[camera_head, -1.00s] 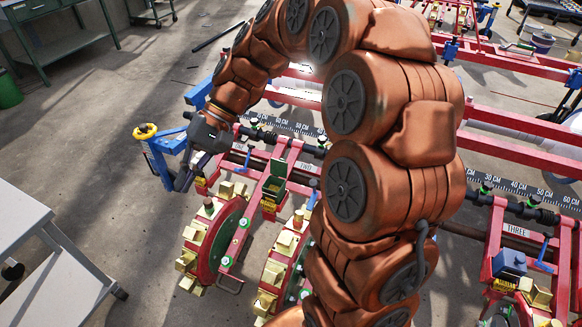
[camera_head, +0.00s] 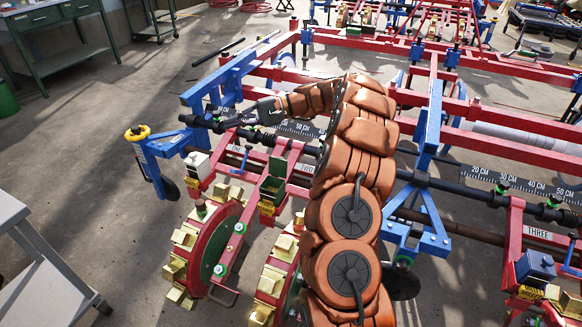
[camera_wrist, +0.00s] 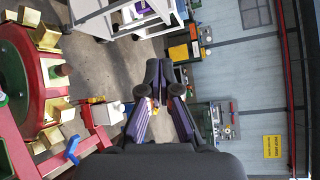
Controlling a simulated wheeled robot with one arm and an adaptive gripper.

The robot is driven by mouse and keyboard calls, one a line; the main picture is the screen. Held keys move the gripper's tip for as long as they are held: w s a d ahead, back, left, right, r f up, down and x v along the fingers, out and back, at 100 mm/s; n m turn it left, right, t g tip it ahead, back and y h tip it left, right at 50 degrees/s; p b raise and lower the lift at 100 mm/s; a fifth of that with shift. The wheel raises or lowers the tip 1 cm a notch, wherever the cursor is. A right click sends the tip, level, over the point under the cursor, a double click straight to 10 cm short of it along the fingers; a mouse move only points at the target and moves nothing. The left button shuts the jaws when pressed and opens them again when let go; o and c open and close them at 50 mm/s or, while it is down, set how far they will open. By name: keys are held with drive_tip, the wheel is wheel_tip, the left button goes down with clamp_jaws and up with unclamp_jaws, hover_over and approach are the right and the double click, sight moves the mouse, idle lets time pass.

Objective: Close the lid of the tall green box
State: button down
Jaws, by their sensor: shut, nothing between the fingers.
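The tall green box (camera_head: 271,191) is mounted on the red frame of the planter, above a yellow label. Its lid (camera_head: 278,167) stands up at the back, so the box is open. My gripper (camera_head: 225,123) is above the black bar with the centimetre scale, behind and to the left of the green box, and apart from it. It looks shut and empty. In the wrist view, my gripper's dark fingers (camera_wrist: 160,90) show in the middle.
A white box (camera_head: 197,164) sits left of the green box, also in the wrist view (camera_wrist: 106,111). Red-and-green punch wheels (camera_head: 215,240) are in front. A blue post with a yellow ring (camera_head: 138,133) stands left. Open floor lies beyond it.

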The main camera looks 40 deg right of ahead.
sight(280, 166)
drive_tip(key=s+d+f+m+t+h+b, duration=0.15)
drive_tip(key=d+f+t+b, duration=0.3)
drive_tip(key=d+f, duration=0.9)
drive_tip(key=s+d+f+m+t+h+b, duration=0.1)
drive_tip(key=s+d+f+m+t+b, duration=0.15)
drive_tip(key=d+f+b, duration=0.7)
drive_tip(key=w+a, duration=0.3)
drive_tip(key=w, duration=0.2)
drive_tip(key=shift+w+n+t+b, duration=0.15)
drive_tip(key=shift+n+t+b, duration=0.15)
drive_tip(key=shift+t+b, duration=0.15)
drive_tip(key=shift+a+h, duration=0.1)
drive_tip(key=shift+h, duration=0.15)
drive_tip(key=shift+a+r+n, duration=0.1)
drive_tip(key=shift+r+n, duration=0.1)
drive_tip(key=shift+n, duration=0.1)
